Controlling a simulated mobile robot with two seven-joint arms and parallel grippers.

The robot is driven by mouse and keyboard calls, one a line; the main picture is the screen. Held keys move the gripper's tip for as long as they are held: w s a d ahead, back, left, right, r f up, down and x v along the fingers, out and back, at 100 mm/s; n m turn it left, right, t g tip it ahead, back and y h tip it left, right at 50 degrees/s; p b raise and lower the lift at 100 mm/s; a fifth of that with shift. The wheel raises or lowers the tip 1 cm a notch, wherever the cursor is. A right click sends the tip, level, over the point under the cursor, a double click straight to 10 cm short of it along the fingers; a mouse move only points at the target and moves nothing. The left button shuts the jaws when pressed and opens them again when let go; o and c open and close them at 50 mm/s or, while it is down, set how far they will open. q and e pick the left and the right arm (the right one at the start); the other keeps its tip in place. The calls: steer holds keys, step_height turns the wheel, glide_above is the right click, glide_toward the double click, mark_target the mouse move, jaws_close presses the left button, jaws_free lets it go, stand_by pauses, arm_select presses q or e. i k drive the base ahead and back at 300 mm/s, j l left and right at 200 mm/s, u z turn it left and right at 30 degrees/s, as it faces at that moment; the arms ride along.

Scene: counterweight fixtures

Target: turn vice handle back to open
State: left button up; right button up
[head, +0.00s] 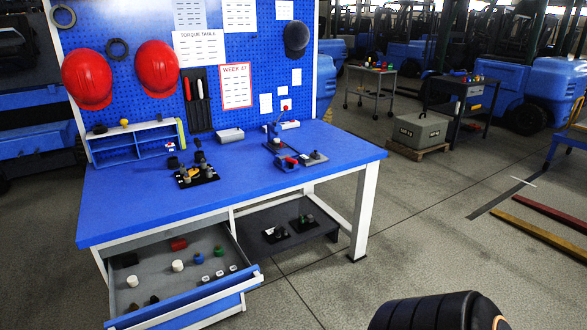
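A small blue fixture (286,163) with a red part on it sits near the front right of the blue workbench (240,197). It looks like the vice, but it is too small to make out its handle or jaws. A taller fixture (276,130) with a red knob on top stands just behind it. Neither of my grippers shows. A black rounded part of my arm is at the bottom right edge, well away from the bench.
A drawer (253,282) with several small parts stands open at the bench's front left. A black tray (210,176) with parts is on the bench top. A grey block (419,131) on a pallet is at the back right.

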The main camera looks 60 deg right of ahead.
mark_target(292, 161)
steer(key=z, duration=1.9)
steer(key=i+l+u, duration=0.1)
steer(key=u, duration=0.3)
steer(key=i+l+u, duration=0.1)
steer(key=u, duration=0.3)
steer(key=i+l+u, duration=0.3)
steer(key=l, duration=0.25)
steer(key=i+l+u, duration=0.15)
steer(key=l, duration=0.15)
steer(key=i+l+u, duration=0.1)
steer(key=l, duration=0.35)
steer(key=i+l+u, duration=0.1)
steer(key=l, duration=0.35)
steer(key=i+l, duration=0.1)
steer(key=l, duration=0.35)
steer(key=i+l, duration=0.15)
steer(key=l, duration=0.35)
steer(key=i+l+u, duration=0.1)
steer(key=l, duration=0.35)
steer(key=i+l, duration=0.15)
steer(key=l, duration=0.3)
